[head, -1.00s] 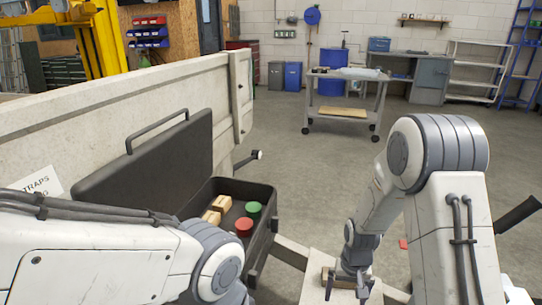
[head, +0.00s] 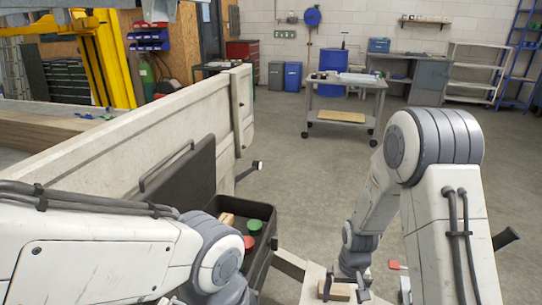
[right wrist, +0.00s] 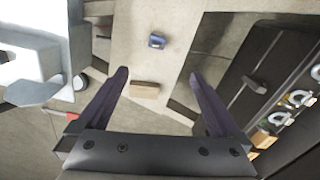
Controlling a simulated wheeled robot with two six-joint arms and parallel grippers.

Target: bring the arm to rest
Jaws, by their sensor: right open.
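My right arm comes in at the right of the head view, and its gripper (head: 350,286) hangs low over a pale surface. In the right wrist view its two dark fingers (right wrist: 158,76) are spread apart with nothing held between them. A small wooden block (right wrist: 145,90) shows in the gap, seemingly beyond the fingers on the pale surface. The block also shows beside the gripper in the head view (head: 338,292). My left arm crosses the lower left of the head view; its gripper is not visible.
A black toolbox (head: 262,255) with its lid up stands against the trailer side wall (head: 150,125), holding a green and a red round piece and wooden blocks. A small blue item (right wrist: 157,41) lies near the block. A cart (head: 345,92) stands farther back on open floor.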

